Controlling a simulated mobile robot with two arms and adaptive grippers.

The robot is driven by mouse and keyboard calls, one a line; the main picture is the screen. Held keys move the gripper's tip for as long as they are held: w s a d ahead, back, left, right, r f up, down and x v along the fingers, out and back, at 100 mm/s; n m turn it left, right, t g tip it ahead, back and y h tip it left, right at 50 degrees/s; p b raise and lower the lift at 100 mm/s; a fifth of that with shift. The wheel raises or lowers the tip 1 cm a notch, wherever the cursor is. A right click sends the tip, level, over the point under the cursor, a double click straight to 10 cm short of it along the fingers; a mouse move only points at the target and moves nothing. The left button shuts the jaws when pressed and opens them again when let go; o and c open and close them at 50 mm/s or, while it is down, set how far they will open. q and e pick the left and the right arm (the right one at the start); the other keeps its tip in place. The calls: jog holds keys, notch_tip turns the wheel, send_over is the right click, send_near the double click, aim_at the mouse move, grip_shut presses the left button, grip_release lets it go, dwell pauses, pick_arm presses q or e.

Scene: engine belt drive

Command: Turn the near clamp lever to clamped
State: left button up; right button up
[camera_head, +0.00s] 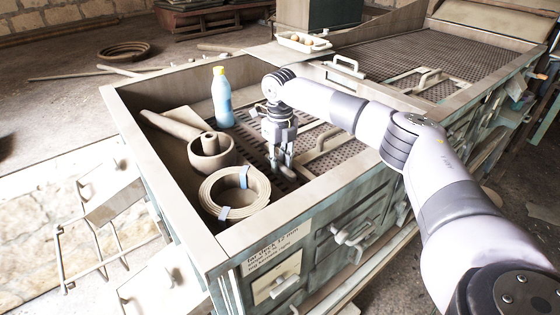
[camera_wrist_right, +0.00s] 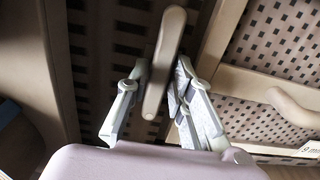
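A brown bar-like lever (camera_wrist_right: 165,55), apparently the near clamp lever, stands over a perforated plate (camera_wrist_right: 125,30) in the right wrist view. In the head view my right gripper (camera_head: 283,165) points down inside the near bay and largely hides this lever. In the wrist view the two fingers of my right gripper (camera_wrist_right: 160,80) flank the lever closely, one on each side. The right finger seems to touch it. Whether the left finger also presses on it is unclear. My left gripper is not in view.
The near bay's wooden rim (camera_head: 165,190) surrounds a coiled belt with blue ties (camera_head: 235,193), a round brown part (camera_head: 210,152) and a blue bottle (camera_head: 221,100). A curved handle (camera_head: 323,140) stands right of my gripper. A white tray (camera_head: 303,42) sits behind.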

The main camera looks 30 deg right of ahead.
grip_shut()
jog(key=shift+m, duration=0.3)
jog(key=m, duration=0.3)
jog(key=shift+r+p, duration=0.1)
jog(key=shift+p, duration=0.3)
jog(key=m+p, duration=0.1)
jog(key=m, duration=0.4)
jog(key=m+p, duration=0.1)
jog(key=m, duration=0.4)
jog(key=shift+m+p, duration=0.5)
jog(key=shift+m, duration=1.6)
